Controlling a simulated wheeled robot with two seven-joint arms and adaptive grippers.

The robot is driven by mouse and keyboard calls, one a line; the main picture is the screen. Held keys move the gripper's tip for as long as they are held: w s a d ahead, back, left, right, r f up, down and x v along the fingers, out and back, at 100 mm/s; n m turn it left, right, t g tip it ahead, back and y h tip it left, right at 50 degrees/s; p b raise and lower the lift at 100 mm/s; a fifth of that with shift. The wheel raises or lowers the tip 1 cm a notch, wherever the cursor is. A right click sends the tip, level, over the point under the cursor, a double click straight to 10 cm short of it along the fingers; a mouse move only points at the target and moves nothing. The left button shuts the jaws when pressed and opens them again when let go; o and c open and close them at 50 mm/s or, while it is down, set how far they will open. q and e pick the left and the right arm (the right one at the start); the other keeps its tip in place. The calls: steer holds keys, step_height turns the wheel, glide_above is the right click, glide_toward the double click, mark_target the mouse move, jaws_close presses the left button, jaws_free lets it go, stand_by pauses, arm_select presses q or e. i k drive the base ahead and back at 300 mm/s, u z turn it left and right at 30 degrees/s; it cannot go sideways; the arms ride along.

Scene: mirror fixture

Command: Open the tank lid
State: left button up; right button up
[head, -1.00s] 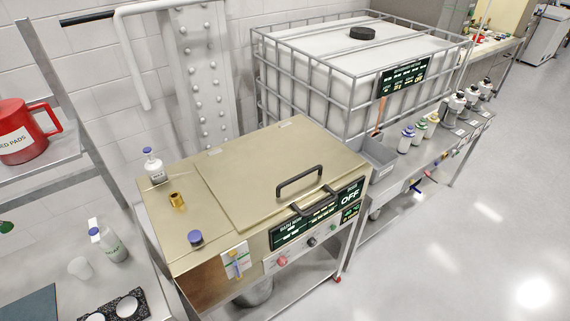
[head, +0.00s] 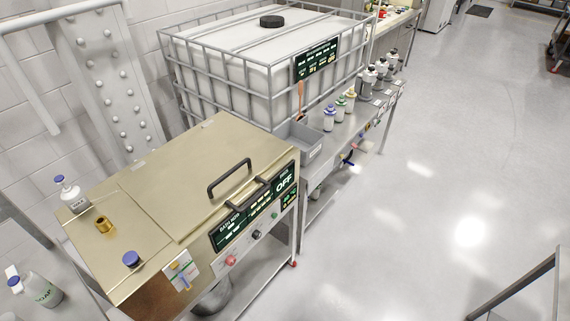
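The tank (head: 150,268) is a brass-coloured metal box on a steel stand at the lower left of the head view. Its lid (head: 190,185) lies flat and closed on top, with a black bar handle (head: 229,178) near the front edge. A second black handle (head: 247,195) sits at the front, above a dark display panel (head: 227,230) that reads OFF at its right end. Neither of my grippers shows in the head view.
A white caged container (head: 255,65) stands behind the tank. A bench with several bottles (head: 329,117) and a grey bin (head: 300,142) runs to the right. A small bottle (head: 72,193) and a brass fitting (head: 104,224) stand on the tank's left part.

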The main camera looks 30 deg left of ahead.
mark_target(183, 186)
steer(key=z, duration=0.2)
steer(key=i, duration=0.5)
steer(key=u, duration=2.1)
